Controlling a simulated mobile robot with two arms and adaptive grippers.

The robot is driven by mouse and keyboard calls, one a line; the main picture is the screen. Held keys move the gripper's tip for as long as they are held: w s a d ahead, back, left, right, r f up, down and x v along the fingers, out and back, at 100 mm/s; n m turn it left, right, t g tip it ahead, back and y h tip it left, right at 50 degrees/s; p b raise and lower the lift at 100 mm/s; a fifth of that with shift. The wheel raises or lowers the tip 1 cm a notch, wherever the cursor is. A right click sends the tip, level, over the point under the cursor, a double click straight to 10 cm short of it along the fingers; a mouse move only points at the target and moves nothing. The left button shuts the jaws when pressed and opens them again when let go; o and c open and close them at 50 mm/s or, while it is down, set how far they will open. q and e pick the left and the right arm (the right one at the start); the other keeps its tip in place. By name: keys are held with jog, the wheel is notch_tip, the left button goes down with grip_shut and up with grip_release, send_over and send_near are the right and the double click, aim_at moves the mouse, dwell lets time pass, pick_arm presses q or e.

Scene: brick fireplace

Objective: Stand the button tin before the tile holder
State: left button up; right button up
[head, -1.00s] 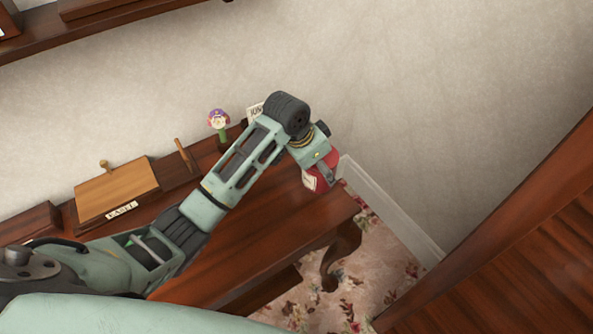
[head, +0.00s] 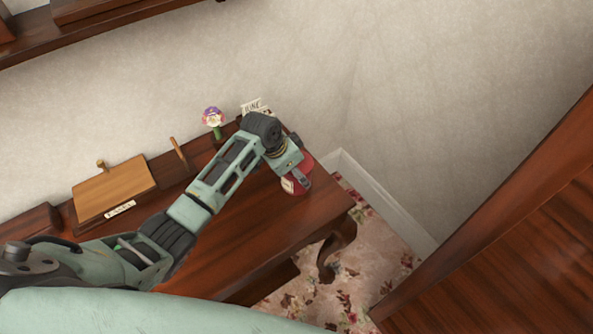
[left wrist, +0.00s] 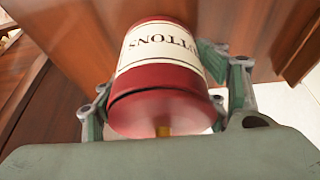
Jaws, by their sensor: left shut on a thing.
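The button tin (head: 300,181) is red with a cream label, near the right end of the wooden table. In the left wrist view the tin (left wrist: 160,72) shows its label "BUTTONS" and its red lid end with a brass-coloured knob. My left gripper (left wrist: 168,98) is shut on the tin, with a finger on each side. Whether the tin touches the table top cannot be told. Cream tiles reading "JUNE" (head: 254,107) stand at the back of the table, behind and left of the tin; my arm hides their lower part and any holder. My right gripper is not in view.
A potted flower (head: 213,121) stands left of the tiles. A wooden box with a label (head: 115,190) sits further left. The front of the table (head: 255,235) is clear. A wall is behind, and a large dark wooden piece (head: 500,240) stands at right.

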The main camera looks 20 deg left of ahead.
pick_arm(q)
jog(key=o, duration=1.5)
jog(key=v, duration=1.2)
jog(key=shift+b, duration=0.4)
